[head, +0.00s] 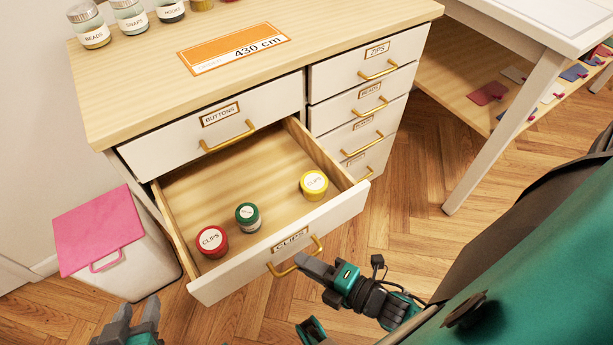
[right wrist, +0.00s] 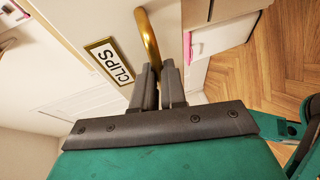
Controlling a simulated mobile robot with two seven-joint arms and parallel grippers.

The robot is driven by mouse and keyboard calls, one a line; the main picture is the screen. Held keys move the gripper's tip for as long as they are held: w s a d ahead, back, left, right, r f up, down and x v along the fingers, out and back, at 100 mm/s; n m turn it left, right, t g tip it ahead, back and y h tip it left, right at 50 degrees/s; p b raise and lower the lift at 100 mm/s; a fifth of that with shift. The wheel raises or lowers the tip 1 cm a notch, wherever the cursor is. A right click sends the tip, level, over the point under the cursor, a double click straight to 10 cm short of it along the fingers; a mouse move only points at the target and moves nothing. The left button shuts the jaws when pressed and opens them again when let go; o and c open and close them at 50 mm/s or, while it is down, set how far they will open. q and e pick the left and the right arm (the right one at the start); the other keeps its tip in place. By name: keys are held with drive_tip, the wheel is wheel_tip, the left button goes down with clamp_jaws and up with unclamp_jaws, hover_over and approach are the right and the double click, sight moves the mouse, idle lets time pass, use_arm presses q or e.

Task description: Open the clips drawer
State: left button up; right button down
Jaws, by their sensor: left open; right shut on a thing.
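The clips drawer (head: 275,250) is pulled out far from the cabinet, with its inside in view. Its label reads CLIPS, and its gold handle (head: 283,270) is on the front. A red-lidded jar (head: 211,241), a green jar (head: 247,216) and a yellow jar (head: 314,185) stand inside it. My left gripper (head: 134,318) is open and empty at the bottom left, apart from the drawer.
The buttons drawer (head: 185,132) above is shut, as is the right column with the zips drawer (head: 340,72). Jars (head: 131,16) and an orange 430 cm card (head: 230,50) are on the cabinet top. A pink-lidded bin (head: 135,262) stands left. A white table (head: 530,80) is right.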

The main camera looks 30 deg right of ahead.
drive_tip(key=c, duration=1.4)
unclamp_jaws()
drive_tip(key=shift+c, duration=0.2)
drive_tip(key=shift+o, duration=1.3)
drive_tip(key=p+v, duration=0.1)
drive_tip(key=v, duration=1.2)
